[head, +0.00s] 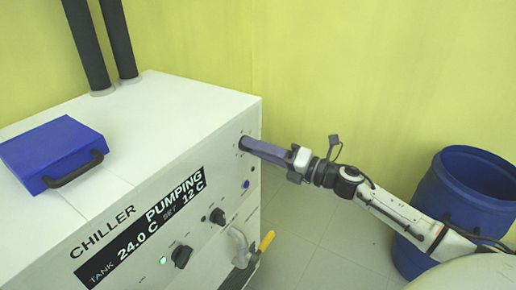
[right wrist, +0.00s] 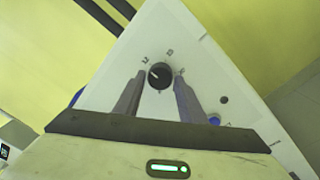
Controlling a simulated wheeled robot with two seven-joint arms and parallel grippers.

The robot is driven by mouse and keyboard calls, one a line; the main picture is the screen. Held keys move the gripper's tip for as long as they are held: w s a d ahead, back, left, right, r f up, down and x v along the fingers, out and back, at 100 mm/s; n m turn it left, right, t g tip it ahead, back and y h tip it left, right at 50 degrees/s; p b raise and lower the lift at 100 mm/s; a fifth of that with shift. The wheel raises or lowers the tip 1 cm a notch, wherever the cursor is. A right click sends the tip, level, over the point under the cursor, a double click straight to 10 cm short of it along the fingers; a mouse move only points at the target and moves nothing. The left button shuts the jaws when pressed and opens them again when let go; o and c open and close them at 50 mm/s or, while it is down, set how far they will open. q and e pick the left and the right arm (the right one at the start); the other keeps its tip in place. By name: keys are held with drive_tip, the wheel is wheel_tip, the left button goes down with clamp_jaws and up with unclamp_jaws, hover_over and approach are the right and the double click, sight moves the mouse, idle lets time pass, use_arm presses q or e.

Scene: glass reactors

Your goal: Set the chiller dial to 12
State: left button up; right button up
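The white chiller (head: 135,200) fills the left of the head view. Its display (head: 140,228) reads PUMPING, TANK 24.0 C, SET 12 C. In the right wrist view the round black dial (right wrist: 160,76) has a pale pointer mark towards its upper left; the labels around it are too small to read. My right gripper (head: 243,143) reaches in from the right to the upper right of the chiller's front. Its fingers (right wrist: 160,80) are open, one on each side of the dial, with small gaps visible. My left gripper is out of view.
A black knob (head: 181,256) and a smaller one (head: 217,216) sit lower on the panel. A yellow-handled valve (head: 266,240) sticks out below. A blue case (head: 52,152) lies on top, near black pipes (head: 88,45). A blue barrel (head: 470,190) stands at right.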

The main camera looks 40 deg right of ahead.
drive_tip(key=shift+o, duration=1.2)
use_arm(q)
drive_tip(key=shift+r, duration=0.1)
use_arm(e)
drive_tip(key=v, duration=1)
drive_tip(key=shift+s, duration=0.2)
drive_tip(key=s+a+f+m+g+h+p, duration=0.1)
drive_tip(key=s+a+f+m+h+p, duration=0.25)
drive_tip(key=f+m, duration=0.45)
drive_tip(key=s+a+f+m+g+h+p, duration=0.1)
drive_tip(key=s+a+f+m+h+p, duration=0.15)
drive_tip(key=a+f+m, duration=0.6)
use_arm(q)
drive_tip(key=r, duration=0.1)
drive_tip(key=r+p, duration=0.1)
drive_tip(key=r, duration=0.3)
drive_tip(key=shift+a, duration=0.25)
use_arm(e)
drive_tip(key=s+a+f+m+g, duration=0.2)
drive_tip(key=s+a+m+g, duration=0.1)
drive_tip(key=s+a+m, duration=0.2)
drive_tip(key=s+a+f+m+g, duration=0.3)
drive_tip(key=s+a+m, duration=0.3)
drive_tip(key=a, duration=0.1)
drive_tip(key=shift+s+a+f+y, duration=0.25)
drive_tip(key=shift+s+f+y, duration=0.05)
drive_tip(key=shift+y, duration=0.1)
